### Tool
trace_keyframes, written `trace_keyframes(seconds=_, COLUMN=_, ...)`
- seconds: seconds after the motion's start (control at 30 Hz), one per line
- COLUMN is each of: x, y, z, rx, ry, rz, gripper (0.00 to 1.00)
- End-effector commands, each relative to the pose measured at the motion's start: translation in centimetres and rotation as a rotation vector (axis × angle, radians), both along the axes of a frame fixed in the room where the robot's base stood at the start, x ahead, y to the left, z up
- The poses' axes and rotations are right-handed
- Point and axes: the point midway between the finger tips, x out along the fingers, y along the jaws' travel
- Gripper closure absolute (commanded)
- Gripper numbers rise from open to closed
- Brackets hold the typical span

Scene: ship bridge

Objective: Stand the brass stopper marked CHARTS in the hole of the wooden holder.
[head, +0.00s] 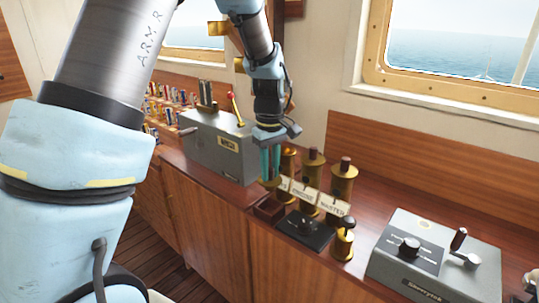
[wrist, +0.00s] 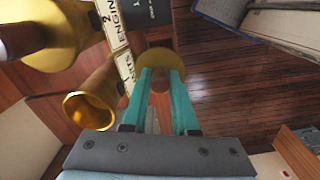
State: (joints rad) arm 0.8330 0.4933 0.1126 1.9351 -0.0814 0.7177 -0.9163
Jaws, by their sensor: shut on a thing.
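My gripper (head: 270,160) points down over the counter with its teal fingers shut on a brass stopper (wrist: 166,55). The stopper's brown knob is between the fingertips and its brass disc is below them. Its marking cannot be read. The wooden holder (head: 268,209), a small dark red-brown block, stands on the counter just below the gripper. The stopper appears above it, but I cannot tell how well it lines up with the hole. In the wrist view the stopper covers much of what lies beneath.
An open brass pipe mouth (wrist: 90,110) is close to the gripper. Two stoppered brass pipes (head: 313,172) stand to its right, with label plates in front. A black panel (head: 303,232) sits beside the holder. Grey boxes (head: 222,146) stand left and right (head: 432,262).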

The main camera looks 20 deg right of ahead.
Motion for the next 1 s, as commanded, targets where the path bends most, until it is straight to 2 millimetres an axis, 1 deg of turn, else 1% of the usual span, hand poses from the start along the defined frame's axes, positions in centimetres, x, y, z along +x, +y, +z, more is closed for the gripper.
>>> trace_keyframes(seconds=0.1, x=-0.8, y=0.3, z=-0.6, rx=0.0, ry=0.0, rz=0.001, gripper=1.0)
trace_keyframes(seconds=0.37, x=-0.8, y=0.3, z=-1.7, rx=-0.001, ry=0.0, rz=0.002, gripper=1.0)
trace_keyframes(seconds=1.0, x=-0.8, y=0.3, z=-6.8, rx=0.0, ry=0.0, rz=0.002, gripper=1.0)
